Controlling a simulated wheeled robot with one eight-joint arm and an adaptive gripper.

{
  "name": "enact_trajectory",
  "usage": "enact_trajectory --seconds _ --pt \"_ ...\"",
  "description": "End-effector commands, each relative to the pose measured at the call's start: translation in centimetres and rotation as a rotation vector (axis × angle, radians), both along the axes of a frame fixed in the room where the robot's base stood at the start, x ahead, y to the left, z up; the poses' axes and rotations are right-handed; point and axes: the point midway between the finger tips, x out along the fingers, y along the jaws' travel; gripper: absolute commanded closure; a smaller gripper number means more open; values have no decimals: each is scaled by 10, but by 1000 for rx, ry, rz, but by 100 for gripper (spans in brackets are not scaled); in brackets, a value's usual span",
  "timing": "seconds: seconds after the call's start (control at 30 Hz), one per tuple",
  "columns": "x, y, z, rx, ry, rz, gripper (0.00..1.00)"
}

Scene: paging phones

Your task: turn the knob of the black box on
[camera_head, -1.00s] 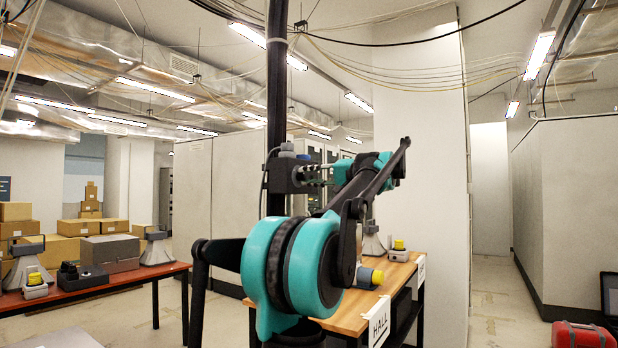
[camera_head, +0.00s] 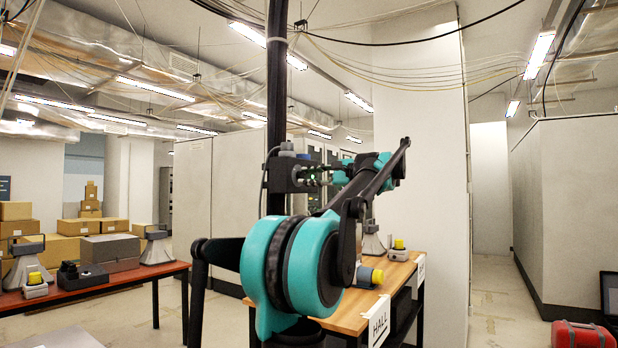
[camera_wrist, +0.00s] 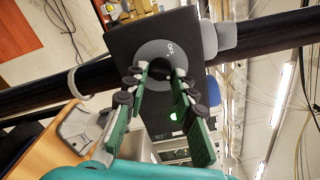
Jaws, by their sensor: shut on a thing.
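The black box (camera_head: 279,175) is fixed to the dark vertical pole and shows close up in the wrist view (camera_wrist: 128,42). A green light (camera_wrist: 172,117) glows on the face beside the dial. The dark knob (camera_wrist: 160,72) is at the dial's middle, mostly hidden between my fingers. My gripper (camera_wrist: 161,70) is shut on the knob, with one green finger on each side. In the head view my gripper (camera_head: 318,174) meets the box from the right.
A wooden table (camera_head: 345,318) with a HALL sign (camera_head: 379,321) and devices stands behind my arm. A red-brown table (camera_head: 110,285) with boxes is at left. Cables hang overhead. Open floor (camera_head: 492,300) lies at right, near a red case (camera_head: 580,336).

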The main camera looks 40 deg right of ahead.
Motion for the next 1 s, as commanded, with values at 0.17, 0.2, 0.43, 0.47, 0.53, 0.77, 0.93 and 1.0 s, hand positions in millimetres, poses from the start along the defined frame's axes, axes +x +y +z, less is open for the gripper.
enact_trajectory --seconds 0.17,0.2,0.43,0.47,0.53,0.77,0.93,1.0 --pt "0 0 -1 118 51 0 100" --pt "0 0 -1 141 61 -1 100" --pt "0 0 -2 237 101 -1 100" --pt "0 0 -2 246 105 -1 100" --pt "0 0 -2 261 111 -1 100" --pt "0 0 -2 284 120 -1 100" --pt "0 0 -2 284 121 0 100" --pt "0 0 -2 284 121 0 100"
